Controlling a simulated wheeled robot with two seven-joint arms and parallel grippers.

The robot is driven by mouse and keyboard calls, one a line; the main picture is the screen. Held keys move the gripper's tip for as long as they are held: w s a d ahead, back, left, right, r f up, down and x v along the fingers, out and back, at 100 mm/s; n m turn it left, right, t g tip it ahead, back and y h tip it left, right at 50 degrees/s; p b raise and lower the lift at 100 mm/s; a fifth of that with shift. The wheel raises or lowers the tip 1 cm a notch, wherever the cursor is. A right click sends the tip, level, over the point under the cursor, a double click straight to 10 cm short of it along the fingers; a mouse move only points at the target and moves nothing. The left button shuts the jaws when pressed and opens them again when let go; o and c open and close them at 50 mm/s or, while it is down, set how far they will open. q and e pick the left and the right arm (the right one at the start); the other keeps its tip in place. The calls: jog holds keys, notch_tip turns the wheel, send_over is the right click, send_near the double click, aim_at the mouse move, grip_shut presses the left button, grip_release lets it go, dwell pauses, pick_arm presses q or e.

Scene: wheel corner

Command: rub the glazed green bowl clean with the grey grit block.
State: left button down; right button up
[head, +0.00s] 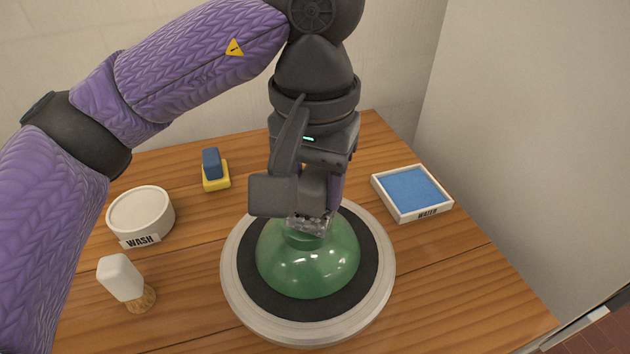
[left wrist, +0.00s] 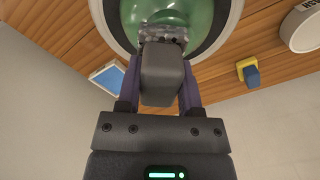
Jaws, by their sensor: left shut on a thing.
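The glazed green bowl (head: 310,268) sits upside down on a round wheel with a black top and a pale rim (head: 235,295). It looks smooth and shiny, and part of it shows in the left wrist view (left wrist: 190,15). My left gripper (head: 305,190) is above the bowl, shut on the grey grit block (head: 270,195). The block's rough, speckled face (left wrist: 163,34) points at the bowl's top and covers part of it. It looks to be at the bowl's foot, but I cannot tell whether they touch. My right gripper is not in view.
A round white tub marked WASH (head: 140,212) stands at left. A blue-and-yellow block (head: 214,170) is behind it, and a white block with a cork-like base (head: 122,278) is in front. A square tray marked WATER (head: 430,211) is at right. Walls stand behind and at right.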

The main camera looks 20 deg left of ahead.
pick_arm(q)
jog(key=shift+r+p, duration=2.2)
jog(key=shift+r, duration=0.4)
jog(key=shift+f, duration=0.1)
